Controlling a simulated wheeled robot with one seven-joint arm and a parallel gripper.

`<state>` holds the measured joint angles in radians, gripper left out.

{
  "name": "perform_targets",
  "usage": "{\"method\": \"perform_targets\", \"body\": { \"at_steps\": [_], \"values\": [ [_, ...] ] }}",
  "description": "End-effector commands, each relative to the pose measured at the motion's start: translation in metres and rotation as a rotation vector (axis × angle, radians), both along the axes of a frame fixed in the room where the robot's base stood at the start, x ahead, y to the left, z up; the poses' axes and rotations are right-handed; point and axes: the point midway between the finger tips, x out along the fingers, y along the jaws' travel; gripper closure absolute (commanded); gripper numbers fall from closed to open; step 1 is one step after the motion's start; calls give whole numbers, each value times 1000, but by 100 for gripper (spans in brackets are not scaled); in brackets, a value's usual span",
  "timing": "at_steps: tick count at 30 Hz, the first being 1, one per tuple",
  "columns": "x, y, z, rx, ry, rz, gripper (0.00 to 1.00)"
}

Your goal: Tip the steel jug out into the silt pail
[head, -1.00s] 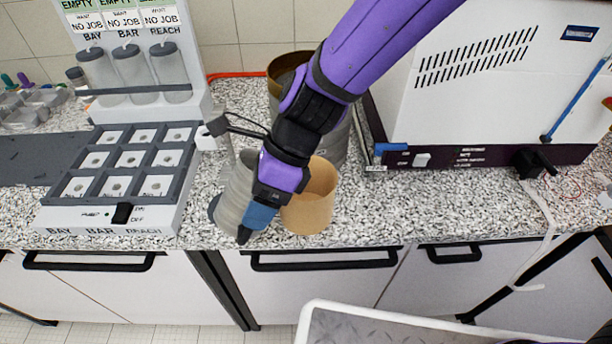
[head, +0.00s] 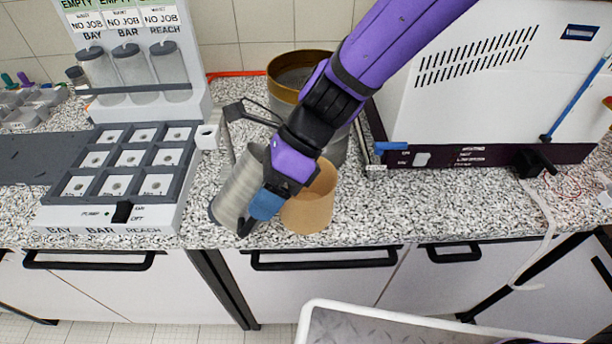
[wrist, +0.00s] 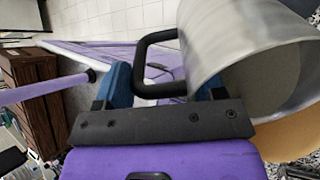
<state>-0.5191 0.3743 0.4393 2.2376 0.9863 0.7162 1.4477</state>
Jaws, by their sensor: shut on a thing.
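The steel jug (head: 240,186) is a grey ribbed cylinder, tilted in the head view with its upper end leaning right. My gripper (head: 258,212) is shut on its dark handle, which shows between the blue fingers in the wrist view (wrist: 145,62). The jug's open mouth and grey inside show in the wrist view (wrist: 265,95); I cannot make out any contents. A tan open pail (head: 308,212) stands upright on the counter just right of the jug, partly hidden by my gripper. No label shows whether it is the silt pail.
A large metal vessel with a brass rim (head: 284,92) stands behind my arm. A grey rack with square compartments (head: 113,175) is at left, under several lidded jars (head: 131,70). A white vented machine (head: 470,75) stands at right. The counter's front edge is close to the jug.

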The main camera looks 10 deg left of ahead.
Motion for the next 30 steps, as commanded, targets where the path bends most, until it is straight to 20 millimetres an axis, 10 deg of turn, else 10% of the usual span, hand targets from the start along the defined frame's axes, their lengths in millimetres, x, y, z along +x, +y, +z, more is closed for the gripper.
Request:
{"method": "perform_targets", "body": {
  "at_steps": [30],
  "values": [
    [5,-5,4,89,89,1,100]
  ]
}}
